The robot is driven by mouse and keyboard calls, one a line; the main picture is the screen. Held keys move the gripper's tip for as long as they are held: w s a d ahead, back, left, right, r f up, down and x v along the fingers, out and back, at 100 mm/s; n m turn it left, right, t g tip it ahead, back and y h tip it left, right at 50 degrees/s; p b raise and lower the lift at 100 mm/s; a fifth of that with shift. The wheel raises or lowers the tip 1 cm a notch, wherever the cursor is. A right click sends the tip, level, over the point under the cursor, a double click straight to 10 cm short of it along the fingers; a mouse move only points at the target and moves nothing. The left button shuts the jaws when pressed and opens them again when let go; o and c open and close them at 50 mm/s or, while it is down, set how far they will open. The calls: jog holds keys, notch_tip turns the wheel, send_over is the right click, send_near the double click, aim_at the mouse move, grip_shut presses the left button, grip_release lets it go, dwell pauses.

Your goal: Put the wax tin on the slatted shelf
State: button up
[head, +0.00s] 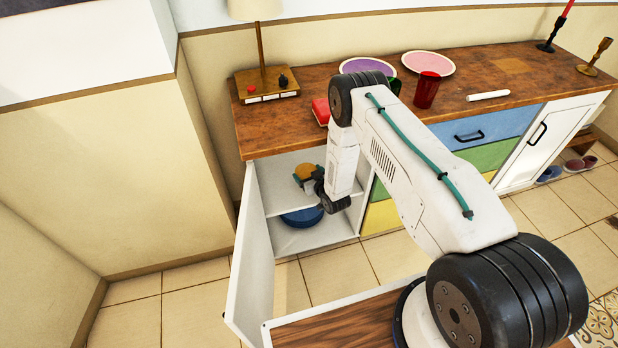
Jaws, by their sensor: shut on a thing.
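My gripper (309,180) reaches into the open white cabinet at the left end of the sideboard. It is shut on a small round orange-yellow tin (303,170), which looks like the wax tin. The tin is at the height of the cabinet's middle shelf (276,201); I cannot tell whether it touches that shelf. My arm hides part of the cabinet's right side, and the fingertips are small and dark. I cannot make out slats on the cabinet shelf.
A blue round thing (302,217) lies on the cabinet's lower level. The open cabinet door (250,255) stands out at the left. A red box (321,111), red cup (427,90) and plates stand on the wooden top (470,75). Shoes (580,164) lie at far right.

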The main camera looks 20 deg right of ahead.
jog(key=shift+w+d, duration=0.1)
jog(key=shift+w, duration=0.2)
jog(key=shift+w+d+f, duration=0.1)
jog(key=shift+w+f, duration=0.1)
jog(key=shift+f, duration=0.7)
jog(key=shift+w+f, duration=0.15)
jog(key=shift+f, duration=0.75)
jog(key=o, duration=1.1)
jog(key=shift+f, duration=0.15)
jog(key=shift+r, duration=0.2)
jog(key=v, duration=1.2)
